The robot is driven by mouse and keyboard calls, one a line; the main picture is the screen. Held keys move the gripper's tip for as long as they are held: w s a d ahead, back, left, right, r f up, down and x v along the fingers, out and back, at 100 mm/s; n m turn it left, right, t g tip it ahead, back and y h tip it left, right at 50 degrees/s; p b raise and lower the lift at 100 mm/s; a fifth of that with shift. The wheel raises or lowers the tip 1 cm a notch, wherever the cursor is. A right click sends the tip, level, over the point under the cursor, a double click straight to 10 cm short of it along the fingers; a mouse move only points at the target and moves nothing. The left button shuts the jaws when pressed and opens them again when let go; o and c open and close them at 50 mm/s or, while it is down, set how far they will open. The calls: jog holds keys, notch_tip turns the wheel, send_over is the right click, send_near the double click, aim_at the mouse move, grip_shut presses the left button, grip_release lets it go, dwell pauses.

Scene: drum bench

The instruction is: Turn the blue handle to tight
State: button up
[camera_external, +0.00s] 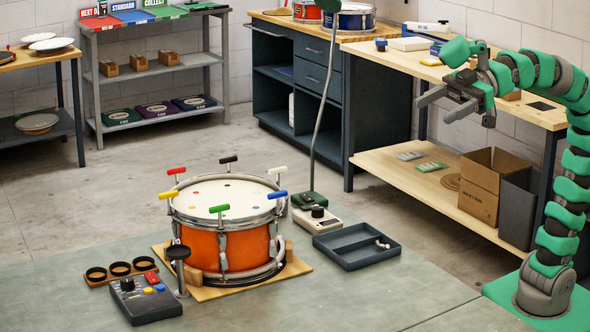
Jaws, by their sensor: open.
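The blue handle (277,194) is a T-shaped key on the right front rim of an orange drum (213,247) with a white head. Its bar lies roughly level. Red (176,170), yellow (169,196), green (219,208), white (278,170) and black (228,159) handles stand around the same rim. A blue dot shows on the drum head near the blue handle. My gripper (433,107) is open and empty, high up to the right of the drum and well apart from it. How tight the blue handle is cannot be seen.
The drum sits on a wooden board (299,266). A dark tray (357,246) and a device with a knob (317,220) stand to its right. Floor in front is clear.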

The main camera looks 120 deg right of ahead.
jog(key=w+d+r+n+g+h+p, duration=0.1)
jog(key=w+d+r+n+g+p, duration=0.2)
jog(key=w+d+p, duration=0.45)
jog(key=n+g+y+p, duration=0.1)
jog(key=n+g+p, duration=1.2)
jog(key=p, duration=1.1)
send_over(277, 192)
jog(key=shift+f+n+t, duration=0.6)
jog(key=shift+f, duration=9.45)
jog(key=shift+f+p, duration=0.75)
jog(key=shift+f, duration=4.55)
jog(key=c, duration=1)
